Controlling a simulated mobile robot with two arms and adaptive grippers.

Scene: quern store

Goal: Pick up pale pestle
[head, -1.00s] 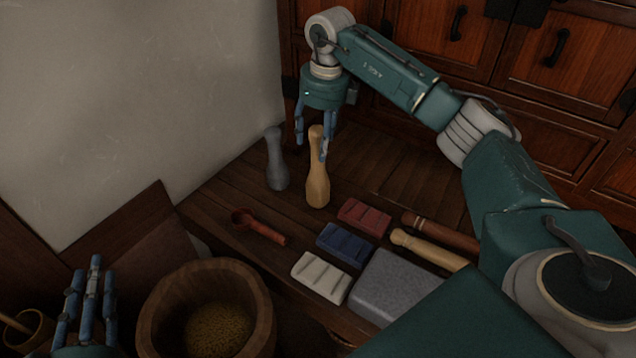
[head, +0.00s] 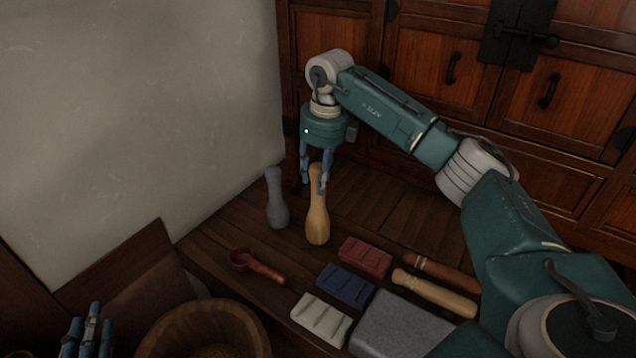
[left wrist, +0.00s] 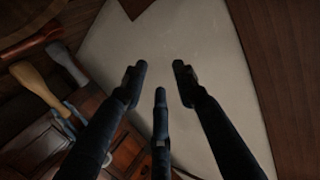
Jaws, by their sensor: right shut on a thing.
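The pale pestle (head: 318,227) stands upright on the dark wooden boards, and it also shows at the left of the left wrist view (left wrist: 35,84). My right gripper (head: 314,186) points down from above and is shut on the pestle's upper part; its fingers partly hide the top. The pestle's base appears to rest on the boards. My left gripper (head: 86,335) is at the bottom left, apart from the pestle. Its fingers are spread and empty in the left wrist view (left wrist: 160,85).
A grey pestle (head: 277,205) stands close left of the pale one. In front lie a red scoop (head: 258,267), red (head: 365,257), blue (head: 346,286) and white (head: 321,319) grooved blocks, a grey stone slab (head: 398,330) and two lying rods (head: 435,293). A wooden tub (head: 255,325) is lower left.

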